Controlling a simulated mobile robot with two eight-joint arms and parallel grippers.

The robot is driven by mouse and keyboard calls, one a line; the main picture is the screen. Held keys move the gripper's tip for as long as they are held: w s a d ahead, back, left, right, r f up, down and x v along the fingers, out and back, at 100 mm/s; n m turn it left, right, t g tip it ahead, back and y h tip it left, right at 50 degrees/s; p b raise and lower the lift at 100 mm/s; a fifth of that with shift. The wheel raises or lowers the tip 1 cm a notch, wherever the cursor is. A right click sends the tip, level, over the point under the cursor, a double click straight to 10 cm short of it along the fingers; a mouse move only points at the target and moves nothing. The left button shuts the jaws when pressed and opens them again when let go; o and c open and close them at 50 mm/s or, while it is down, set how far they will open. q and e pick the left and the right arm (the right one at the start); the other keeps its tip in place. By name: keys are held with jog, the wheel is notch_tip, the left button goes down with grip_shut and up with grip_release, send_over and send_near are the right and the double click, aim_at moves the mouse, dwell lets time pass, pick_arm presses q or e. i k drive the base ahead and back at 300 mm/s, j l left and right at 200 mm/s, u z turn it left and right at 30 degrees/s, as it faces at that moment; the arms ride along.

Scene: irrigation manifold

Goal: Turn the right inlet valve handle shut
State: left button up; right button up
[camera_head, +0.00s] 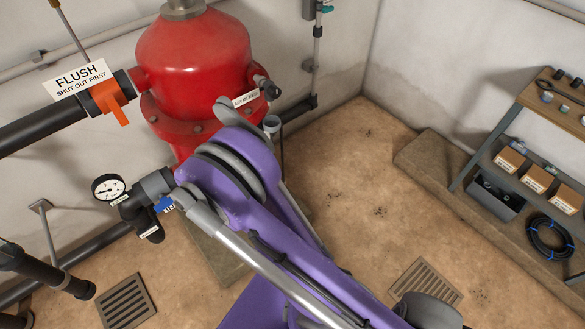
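A small blue piece with hard-to-read white lettering (165,205) sits on the black pipe fitting beside the round pressure gauge (108,187), low on the left. It may be an inlet valve handle, but I cannot tell, nor can I tell its turn position. My purple and grey arm comes in from the lower right and covers the area just right of this fitting. No gripper fingers show, so I cannot see whether anything is held. My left arm cannot be made out.
A red tank (193,65) stands behind my arm. An orange handle (108,97) is on the pipe by the FLUSH sign (77,80). A shelf (510,150) with boxes stands right. Floor grates (126,301) lie low left and low right (425,281). Open floor (350,190) lies between.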

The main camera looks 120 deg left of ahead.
aim_at(166, 202)
jog(key=u, duration=5.3)
jog(key=j+u, duration=0.2)
jog(key=j, duration=0.2)
jog(key=i+j+u, duration=0.15)
jog(key=j, duration=0.25)
jog(key=j+u, duration=0.2)
jog(key=j, duration=0.2)
